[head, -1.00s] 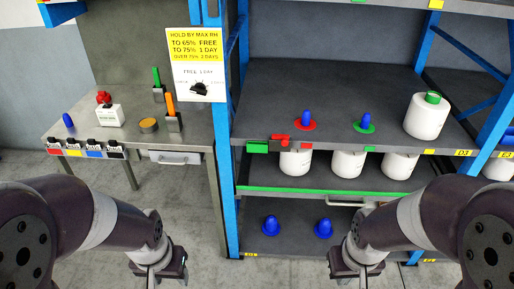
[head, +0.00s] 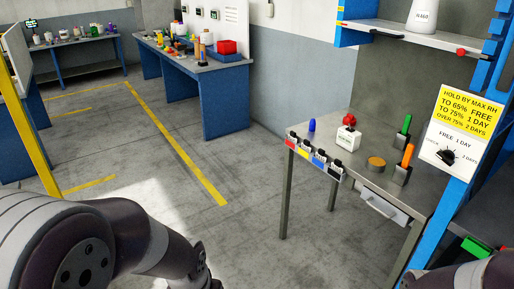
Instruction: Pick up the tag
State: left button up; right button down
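Several small coloured tags hang in a row with black clips along the front edge of the grey side table; I can make out a red tag (head: 291,142), a yellow tag (head: 304,152) and a blue tag (head: 318,161). Which of them is the task's tag I cannot tell. My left arm comes in at the lower left, well short of the table, and its gripper fingers are below the picture. Only a piece of my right arm shows in the lower right corner; its gripper is out of view.
The side table (head: 360,150) holds a blue cone (head: 312,125), a white box with a red knob (head: 348,136), a round tan disc (head: 376,164) and green and orange handles in stands. A blue rack with a yellow sign (head: 455,118) stands right. Open floor (head: 150,170) lies left.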

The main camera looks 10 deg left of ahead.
aim_at(305, 146)
jog(key=i+z, duration=0.1)
jog(key=i, duration=1.4)
jog(key=i+j+z, duration=0.15)
jog(key=i, duration=1.4)
